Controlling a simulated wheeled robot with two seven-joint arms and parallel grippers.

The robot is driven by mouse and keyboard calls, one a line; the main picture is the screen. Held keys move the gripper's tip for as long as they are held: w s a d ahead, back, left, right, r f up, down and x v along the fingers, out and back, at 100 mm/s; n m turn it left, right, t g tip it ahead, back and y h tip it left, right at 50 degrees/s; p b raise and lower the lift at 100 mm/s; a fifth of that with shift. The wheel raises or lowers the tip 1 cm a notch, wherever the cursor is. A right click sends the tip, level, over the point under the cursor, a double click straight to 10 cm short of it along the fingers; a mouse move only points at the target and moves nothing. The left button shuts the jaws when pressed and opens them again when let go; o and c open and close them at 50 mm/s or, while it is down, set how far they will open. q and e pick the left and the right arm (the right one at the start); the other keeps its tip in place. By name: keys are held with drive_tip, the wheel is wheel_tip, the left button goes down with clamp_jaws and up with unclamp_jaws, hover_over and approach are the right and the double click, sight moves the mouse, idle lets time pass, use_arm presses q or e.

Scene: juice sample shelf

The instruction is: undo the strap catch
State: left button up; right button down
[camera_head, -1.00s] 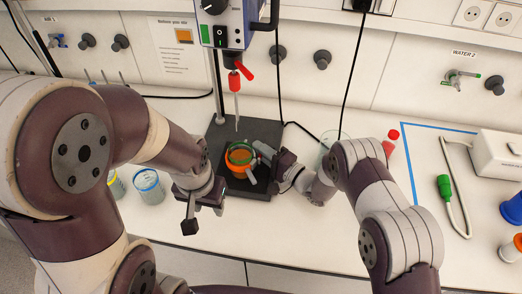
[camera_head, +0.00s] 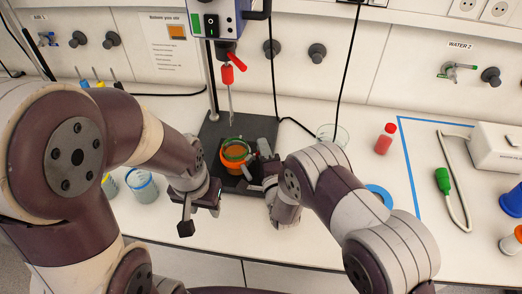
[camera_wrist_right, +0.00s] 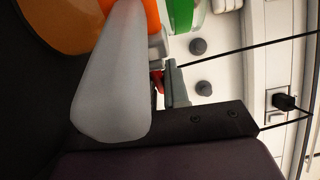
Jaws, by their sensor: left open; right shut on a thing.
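An orange jar (camera_head: 233,158) with a green ring (camera_head: 236,149) around its upper part stands on the black stand base. My right gripper (camera_head: 256,176) is at the jar's right front side. In the right wrist view the orange jar (camera_wrist_right: 58,22) and a green part (camera_wrist_right: 195,15) show at the top. A pale grey tapered lever (camera_wrist_right: 112,90), seemingly the strap catch, hangs from the orange part between the dark fingers of my right gripper, which is shut on it. My left gripper (camera_head: 200,208) is open and empty, left of and in front of the jar.
The stand (camera_head: 205,140) carries a boxy device with a red-topped probe (camera_head: 229,85) above the jar. Cups (camera_head: 142,187) stand at left, partly behind my left arm. The front bench is clear.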

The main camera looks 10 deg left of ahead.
drive_tip(key=shift+s+d+f+m+t+h+b, duration=0.2)
drive_tip(key=shift+m+h+b, duration=0.25)
drive_tip(key=shift+h, duration=0.35)
drive_tip(key=shift+s+r+m+t+h+b, duration=0.1)
drive_tip(key=shift+m+t+h+b, duration=0.2)
drive_tip(key=shift+m+h, duration=0.4)
drive_tip(key=shift+s+d+f+m+t+h+b, duration=0.15)
drive_tip(key=shift+m+h+b, duration=0.25)
drive_tip(key=shift+h, duration=0.5)
drive_tip(key=shift+r, duration=0.15)
drive_tip(key=c, duration=1.2)
unclamp_jaws()
drive_tip(key=shift+a, duration=0.1)
